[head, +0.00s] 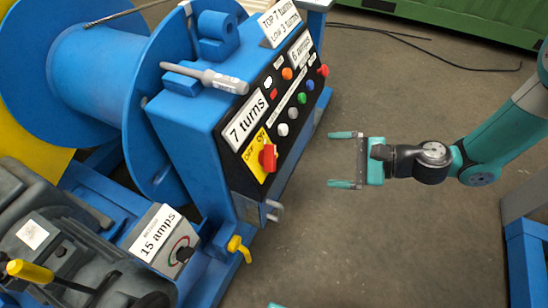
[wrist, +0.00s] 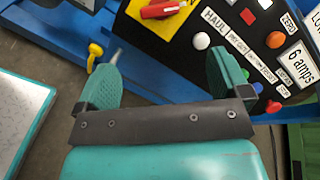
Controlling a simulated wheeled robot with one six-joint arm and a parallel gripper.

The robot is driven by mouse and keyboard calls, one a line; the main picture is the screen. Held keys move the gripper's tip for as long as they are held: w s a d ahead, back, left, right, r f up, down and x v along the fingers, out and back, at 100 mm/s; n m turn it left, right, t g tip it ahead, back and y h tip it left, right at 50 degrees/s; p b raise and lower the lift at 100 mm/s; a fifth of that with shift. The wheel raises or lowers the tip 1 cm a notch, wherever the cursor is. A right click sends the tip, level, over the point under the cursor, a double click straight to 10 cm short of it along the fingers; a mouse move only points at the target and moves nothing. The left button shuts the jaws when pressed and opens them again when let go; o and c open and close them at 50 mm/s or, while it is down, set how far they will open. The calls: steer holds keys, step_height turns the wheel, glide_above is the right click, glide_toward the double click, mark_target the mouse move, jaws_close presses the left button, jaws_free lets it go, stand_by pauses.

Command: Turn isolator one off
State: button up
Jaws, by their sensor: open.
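A red rotary switch (head: 268,157) sits on a yellow plate marked OFF and ON, on the black sloping panel of the blue machine. It also shows at the top of the wrist view (wrist: 162,10). A grey box (head: 157,236) labelled 15 amps, with a black knob (head: 184,254), stands at lower left. Its small print is too small to read, so I cannot tell which is isolator one. My gripper (head: 340,160) is open and empty, right of the panel and apart from it. In the wrist view its two teal fingers (wrist: 168,65) are spread below the red switch.
A yellow lever (head: 238,248) sticks out low down. A blue drum (head: 95,65) is at upper left. Floor (head: 350,250) around my gripper is clear.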

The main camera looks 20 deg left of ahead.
mark_target(275, 159)
steer(key=x, duration=1.5)
steer(key=shift+f, duration=0.1)
steer(key=c, duration=0.9)
